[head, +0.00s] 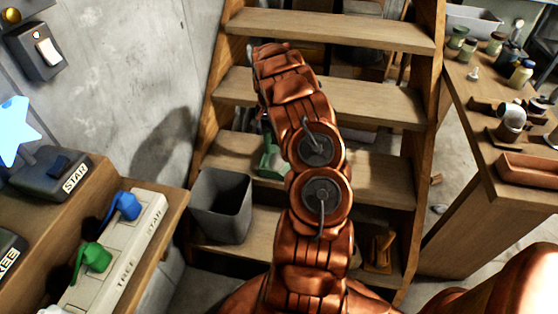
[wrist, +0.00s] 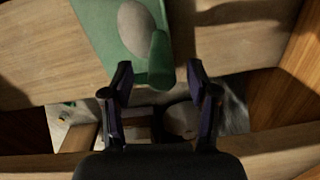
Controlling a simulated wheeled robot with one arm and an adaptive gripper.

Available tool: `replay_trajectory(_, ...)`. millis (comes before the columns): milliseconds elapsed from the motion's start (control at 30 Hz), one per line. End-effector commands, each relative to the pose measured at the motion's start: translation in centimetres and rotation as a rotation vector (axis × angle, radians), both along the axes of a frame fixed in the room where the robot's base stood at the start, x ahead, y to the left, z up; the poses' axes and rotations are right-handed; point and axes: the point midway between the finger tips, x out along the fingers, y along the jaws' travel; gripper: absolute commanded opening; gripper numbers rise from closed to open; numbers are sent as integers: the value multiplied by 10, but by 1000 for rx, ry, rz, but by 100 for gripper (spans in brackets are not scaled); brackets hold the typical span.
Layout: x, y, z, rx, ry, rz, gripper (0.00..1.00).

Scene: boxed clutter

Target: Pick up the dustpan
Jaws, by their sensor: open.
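The green dustpan (head: 269,160) lies on a step of the wooden stair unit, partly hidden behind my arm in the head view. In the wrist view, the dustpan (wrist: 98,22) is at the top, with its rounded handle (wrist: 160,62) pointing down toward my gripper. A pale oval object or patch (wrist: 136,28) shows on it. My gripper (wrist: 160,72) is open, its two dark fingers apart on either side of the handle's end in the picture. I cannot tell how far above the handle they are. The gripper cannot be made out in the head view.
The wooden steps (head: 330,30) have side rails. A grey bin (head: 222,205) stands on a lower step, left of my arm. A wooden object (head: 380,250) lies low on the right. A bench with jars (head: 520,72) is at right; a switch panel (head: 120,245) is at left.

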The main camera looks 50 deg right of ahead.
Motion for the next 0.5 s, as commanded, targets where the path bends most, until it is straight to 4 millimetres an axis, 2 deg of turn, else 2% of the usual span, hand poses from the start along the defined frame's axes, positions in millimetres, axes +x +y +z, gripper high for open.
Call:
replay_trajectory(100,0,0,-9,0,-1,-1,59)
replay_trajectory(300,0,0,-9,-1,-3,-1,59)
replay_trajectory(500,1,0,-9,-2,-2,-1,39)
